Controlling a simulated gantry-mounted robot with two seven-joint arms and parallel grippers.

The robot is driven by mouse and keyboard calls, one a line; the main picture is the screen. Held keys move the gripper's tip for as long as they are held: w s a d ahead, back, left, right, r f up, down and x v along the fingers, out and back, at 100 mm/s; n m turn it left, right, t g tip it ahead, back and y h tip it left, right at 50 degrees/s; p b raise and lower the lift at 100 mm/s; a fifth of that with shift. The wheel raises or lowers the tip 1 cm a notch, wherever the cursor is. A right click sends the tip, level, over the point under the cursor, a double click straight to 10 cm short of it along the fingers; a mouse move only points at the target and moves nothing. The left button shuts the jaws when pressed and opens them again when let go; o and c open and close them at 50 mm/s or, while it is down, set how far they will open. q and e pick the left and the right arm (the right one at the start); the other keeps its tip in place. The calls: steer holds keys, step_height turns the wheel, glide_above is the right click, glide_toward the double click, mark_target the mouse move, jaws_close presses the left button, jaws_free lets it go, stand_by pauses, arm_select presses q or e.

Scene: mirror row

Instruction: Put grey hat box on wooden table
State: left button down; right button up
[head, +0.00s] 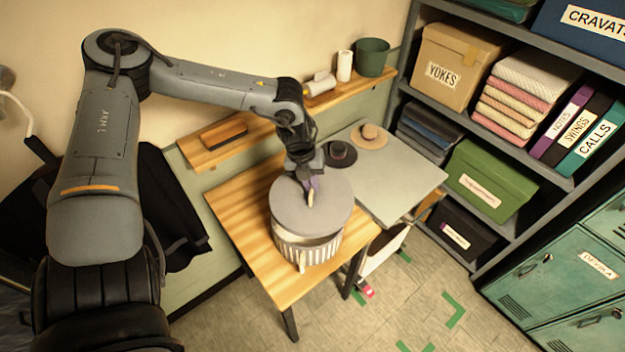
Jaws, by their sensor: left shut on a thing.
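The grey hat box (330,207) is round, with a flat grey lid and a pale, vertically striped side. It appears upright over the right-hand part of the wooden table (243,215); I cannot tell whether its base touches the tabletop. My left gripper (311,196) comes down from above and is shut at the middle of the lid, on a small tan piece that looks like the box's handle. The arm covers a little of the lid's far edge. My right gripper is out of view.
A grey table (408,184) adjoins at the right, with a dark hat (340,154) and a tan hat (370,137). Behind is a wooden shelf (270,128) with a green pot (372,57). Loaded shelving stands at the right. The wooden table's left part is bare.

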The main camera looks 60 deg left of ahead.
mark_target(305, 191)
arm_select(q)
steer(key=shift+s+a+f, duration=0.25)
steer(key=shift+s+f, duration=0.2)
steer(key=shift+s, duration=0.1)
steer(key=shift+a+f, duration=0.1)
steer(key=shift+f, duration=0.1)
steer(key=shift+f+b, duration=1.15)
steer(key=shift+f, duration=0.35)
steer(key=shift+f+b, duration=0.7)
steer(key=shift+f, duration=0.1)
steer(key=shift+f+b, duration=0.65)
steer(key=shift+b, duration=0.1)
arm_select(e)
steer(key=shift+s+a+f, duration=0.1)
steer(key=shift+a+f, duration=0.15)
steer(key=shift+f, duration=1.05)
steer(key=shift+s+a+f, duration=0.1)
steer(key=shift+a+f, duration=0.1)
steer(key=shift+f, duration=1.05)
arm_select(q)
steer(key=shift+f+b, duration=0.1)
steer(key=shift+b, duration=0.25)
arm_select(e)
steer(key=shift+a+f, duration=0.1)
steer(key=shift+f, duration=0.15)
arm_select(q)
steer(key=shift+f+b, duration=0.1)
steer(key=shift+b, duration=0.2)
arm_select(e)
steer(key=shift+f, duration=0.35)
